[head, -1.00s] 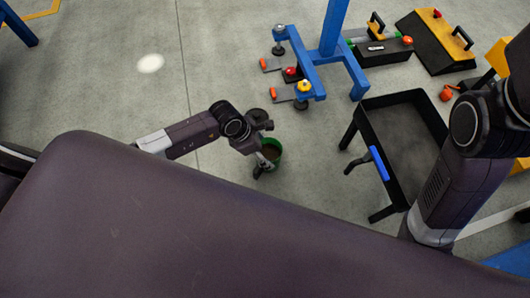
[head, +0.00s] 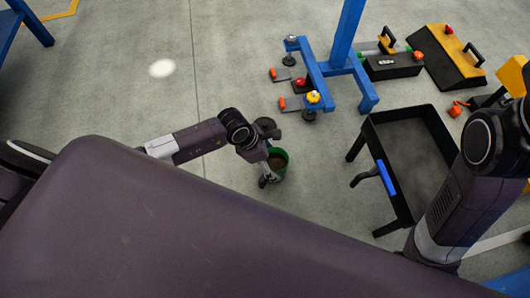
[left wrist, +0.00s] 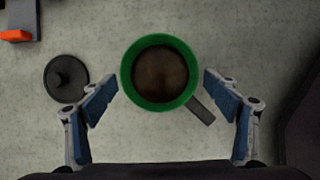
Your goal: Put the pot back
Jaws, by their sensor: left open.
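The green pot (head: 278,166) with a dark inside is near the middle of the head view. In the left wrist view the pot (left wrist: 134,92) is seen from above, its dark handle pointing lower right. My left gripper (head: 266,180) is open. In the left wrist view its fingers (left wrist: 161,85) stand on either side of the pot's near part, with a gap on each side. A dark round lid-like disc with a knob (left wrist: 66,78) lies left of the pot. My right arm shows at the right of the head view, but its gripper does not.
A black cart (head: 372,150) with a blue handle stands right of the pot. A blue stand (head: 330,69) with red and yellow knobs is behind it. Black and yellow boxes (head: 455,62) are at the upper right.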

